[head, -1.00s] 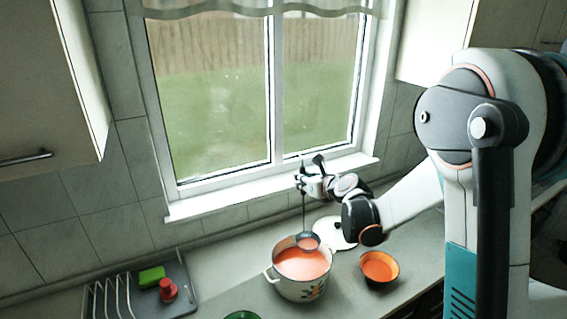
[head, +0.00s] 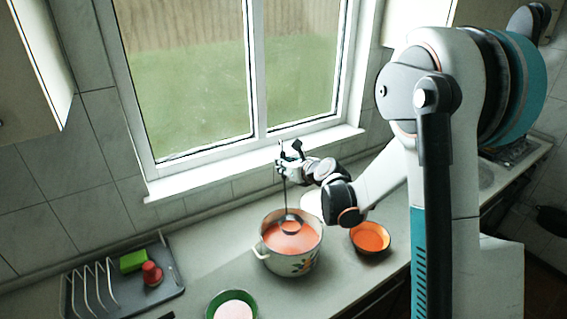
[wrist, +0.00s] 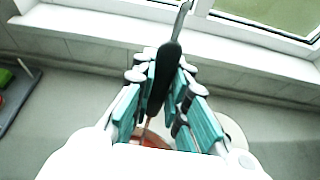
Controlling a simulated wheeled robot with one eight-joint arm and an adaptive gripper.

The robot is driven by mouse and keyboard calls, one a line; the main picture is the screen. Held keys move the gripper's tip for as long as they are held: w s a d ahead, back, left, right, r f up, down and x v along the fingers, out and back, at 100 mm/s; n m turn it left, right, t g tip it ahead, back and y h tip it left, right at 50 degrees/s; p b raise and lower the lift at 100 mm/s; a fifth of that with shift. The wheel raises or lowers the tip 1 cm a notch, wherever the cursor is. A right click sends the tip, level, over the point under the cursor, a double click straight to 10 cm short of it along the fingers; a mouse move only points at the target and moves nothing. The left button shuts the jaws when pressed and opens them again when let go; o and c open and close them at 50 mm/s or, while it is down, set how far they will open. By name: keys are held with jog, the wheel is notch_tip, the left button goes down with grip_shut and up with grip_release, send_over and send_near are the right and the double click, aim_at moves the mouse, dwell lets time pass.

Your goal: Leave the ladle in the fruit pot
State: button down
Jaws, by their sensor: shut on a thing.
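My gripper (head: 288,158) is shut on the dark handle of the ladle (head: 284,190), which hangs upright beneath it. The handle also shows between the fingers (wrist: 158,88) in the wrist view, with its hooked metal end above. The ladle's bowl appears over the back part of the pot's opening; I cannot tell whether it touches the soup. The white enamel pot (head: 284,264) has a coloured motif on its side and holds orange-red soup. In the wrist view only a bit of the soup (wrist: 150,140) shows behind the gripper.
A white lid (head: 311,204) lies behind the pot. An orange-lined bowl (head: 370,238) stands to its right, a green-rimmed bowl (head: 212,303) at the front left. A rack tray (head: 172,290) holds a green sponge (head: 133,261) and a red object (head: 152,274). The window sill (head: 215,173) runs behind.

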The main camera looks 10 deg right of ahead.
notch_tip(320, 180, down, 11)
jog(key=b, duration=0.8)
jog(key=shift+b, duration=0.4)
